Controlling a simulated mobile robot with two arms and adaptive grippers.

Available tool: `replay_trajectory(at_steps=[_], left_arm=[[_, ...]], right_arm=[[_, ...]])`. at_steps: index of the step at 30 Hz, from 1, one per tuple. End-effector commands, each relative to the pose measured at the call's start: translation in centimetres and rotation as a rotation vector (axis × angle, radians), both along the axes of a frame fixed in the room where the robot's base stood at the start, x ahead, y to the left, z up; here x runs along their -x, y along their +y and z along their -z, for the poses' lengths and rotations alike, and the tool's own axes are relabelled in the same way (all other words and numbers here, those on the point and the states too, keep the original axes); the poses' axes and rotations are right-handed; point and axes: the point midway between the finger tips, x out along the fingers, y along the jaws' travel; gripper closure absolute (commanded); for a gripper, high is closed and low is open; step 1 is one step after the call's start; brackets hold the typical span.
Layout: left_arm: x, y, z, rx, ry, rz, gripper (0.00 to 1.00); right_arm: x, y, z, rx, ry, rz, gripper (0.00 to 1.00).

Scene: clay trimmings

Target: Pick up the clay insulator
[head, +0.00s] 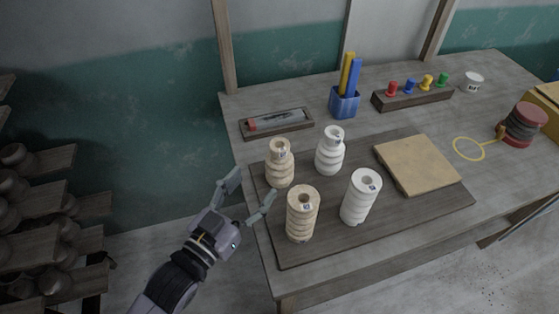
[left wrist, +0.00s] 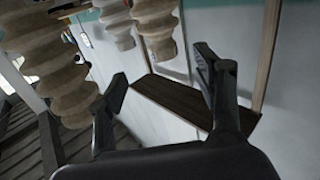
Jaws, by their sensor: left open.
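Two beige clay insulators with ribbed sides stand upright on a dark board (head: 420,212) in the head view: a rear one (head: 279,163) and a front one (head: 302,214). Two white ribbed insulators stand to their right, a rear one (head: 330,151) and a front one (head: 360,197). My left gripper (head: 255,183) is open and empty at the table's left edge, left of the beige pair and apart from them. In the left wrist view a large beige insulator (left wrist: 50,62) is left of the open fingers (left wrist: 162,68), with nothing between them. My right gripper is out of view.
A tan slab (head: 417,165) lies right of the insulators. Behind are a shallow tray (head: 276,131), a blue holder (head: 344,106) and a rack of coloured knobs (head: 412,98). A yellow ring (head: 468,149) lies far right. Shelves (head: 45,215) stand at the left.

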Motion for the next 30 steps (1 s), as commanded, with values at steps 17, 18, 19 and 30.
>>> replay_trajectory(at_steps=[17, 18, 19, 30], left_arm=[[-6.9, -3.9, -0.5, -0.001, -0.001, -0.001, 0.39], [-7.5, -4.1, -0.7, -0.001, -0.001, -0.001, 0.39], [-7.9, -4.3, -0.8, -0.001, -0.001, -0.001, 0.39], [-10.4, -5.8, -0.4, -0.001, 0.002, -0.001, 0.39]], right_arm=[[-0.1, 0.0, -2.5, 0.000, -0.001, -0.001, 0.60], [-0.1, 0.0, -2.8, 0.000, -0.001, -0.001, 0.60], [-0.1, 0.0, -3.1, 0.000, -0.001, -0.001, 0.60], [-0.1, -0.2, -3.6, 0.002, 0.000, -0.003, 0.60]])
